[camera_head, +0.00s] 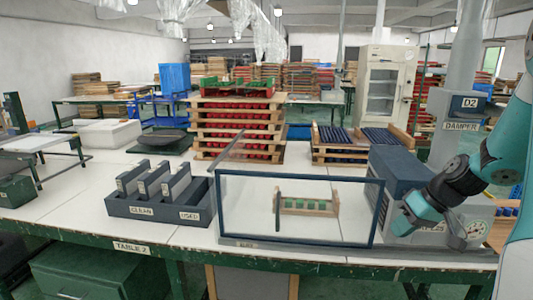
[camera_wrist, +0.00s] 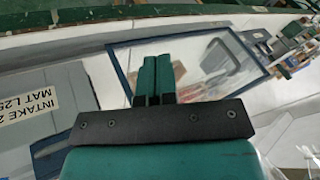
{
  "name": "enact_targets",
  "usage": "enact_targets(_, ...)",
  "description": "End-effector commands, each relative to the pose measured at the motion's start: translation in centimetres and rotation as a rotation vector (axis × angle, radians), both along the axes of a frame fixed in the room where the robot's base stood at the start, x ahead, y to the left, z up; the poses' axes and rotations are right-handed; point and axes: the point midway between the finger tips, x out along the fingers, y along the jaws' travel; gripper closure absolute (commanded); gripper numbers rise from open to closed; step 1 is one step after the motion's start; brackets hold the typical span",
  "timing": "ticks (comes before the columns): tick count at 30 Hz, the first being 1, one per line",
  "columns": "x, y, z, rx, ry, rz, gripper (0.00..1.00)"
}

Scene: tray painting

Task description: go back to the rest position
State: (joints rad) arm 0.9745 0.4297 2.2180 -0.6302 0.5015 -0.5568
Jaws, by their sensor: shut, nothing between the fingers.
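My gripper (camera_wrist: 155,66) shows in the wrist view with its two teal fingers side by side, shut and empty. In the head view my teal and black arm comes in from the right, and my gripper (camera_head: 404,222) points down in front of a grey-blue box (camera_head: 402,170) at the table's right end. A dark-framed clear panel (camera_head: 300,244) stands upright left of it and also shows in the wrist view (camera_wrist: 122,72), beyond the fingers. A small wooden rack (camera_head: 307,212) with green pieces shows through the panel.
A dark bin marked CLEAN and USED (camera_head: 143,208) holds several grey-topped dark blocks at left. Stacked wooden trays of red items (camera_head: 237,128) and a tray of dark blue items (camera_head: 360,153) stand behind. A DAMPER box (camera_head: 463,115) hangs on a post near my arm.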

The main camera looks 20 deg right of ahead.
Motion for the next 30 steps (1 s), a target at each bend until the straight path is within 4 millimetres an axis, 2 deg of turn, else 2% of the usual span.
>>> enact_targets(1, 1.0, 2.9, 1.2, -0.010, 0.009, 0.061, 1.00)
enact_targets(2, 1.4, 4.6, 1.9, -0.014, 0.017, 0.092, 1.00)
enact_targets(3, 1.8, 7.2, 2.9, -0.021, 0.029, 0.138, 1.00)
enact_targets(7, 1.4, 16.2, 5.9, -0.050, 0.066, 0.297, 1.00)
enact_targets(10, -0.7, 22.5, 7.9, -0.076, 0.086, 0.415, 1.00)
enact_targets(12, -2.9, 26.3, 9.0, -0.097, 0.095, 0.493, 1.00)
enact_targets(15, -6.5, 30.3, 10.2, -0.123, 0.104, 0.589, 1.00)
enact_targets(18, -9.6, 32.8, 10.9, -0.142, 0.106, 0.662, 1.00)
enact_targets(21, -11.8, 34.0, 11.3, -0.155, 0.106, 0.707, 1.00)
enact_targets(25, -13.1, 34.7, 11.4, -0.162, 0.108, 0.732, 1.00)
enact_targets(30, -13.2, 34.7, 11.4, -0.162, 0.110, 0.732, 1.00)
